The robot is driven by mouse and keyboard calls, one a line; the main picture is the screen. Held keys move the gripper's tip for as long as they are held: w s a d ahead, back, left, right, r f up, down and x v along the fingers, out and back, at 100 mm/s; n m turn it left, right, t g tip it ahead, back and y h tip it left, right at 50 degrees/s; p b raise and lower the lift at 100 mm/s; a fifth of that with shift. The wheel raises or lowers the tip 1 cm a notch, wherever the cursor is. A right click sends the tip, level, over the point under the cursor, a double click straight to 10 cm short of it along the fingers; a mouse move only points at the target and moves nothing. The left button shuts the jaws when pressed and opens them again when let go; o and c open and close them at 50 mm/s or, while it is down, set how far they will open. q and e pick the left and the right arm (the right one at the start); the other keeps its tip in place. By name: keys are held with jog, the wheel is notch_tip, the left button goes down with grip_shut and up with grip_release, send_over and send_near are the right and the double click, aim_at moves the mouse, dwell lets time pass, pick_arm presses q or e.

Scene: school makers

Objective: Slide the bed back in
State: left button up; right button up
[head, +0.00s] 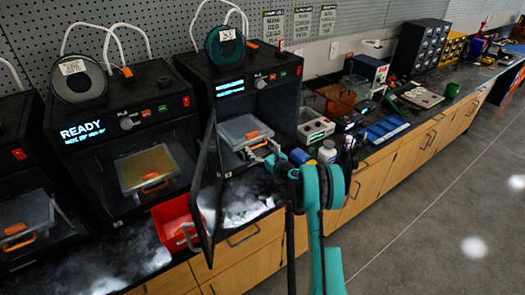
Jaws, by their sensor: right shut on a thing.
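The print bed (240,130) is a flat grey plate inside the open printer (289,95), near the front of its chamber. It has an orange handle (250,136) at its front edge. My right gripper (268,147) reaches into the opening from the right and is shut at the bed's front edge, on the orange handle as far as I can see. The fingertips are small and partly hidden. The printer's dark door (207,185) stands swung open to the left. My left gripper is not in view.
A closed printer (122,120) with a lit READY display stands to the left. A red bin (172,220) sits on the counter beside the open door. A white box (315,127), small bottles and a blue tray (385,130) stand to the right. The floor is clear.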

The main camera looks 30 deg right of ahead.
jog(key=o, duration=1.3)
jog(key=shift+w+d+r, duration=0.15)
jog(key=shift+o, duration=0.5)
jog(key=shift+w, duration=0.2)
jog(key=s, duration=1.2)
jog(key=shift+d, duration=0.4)
jog(key=shift+f, duration=0.2)
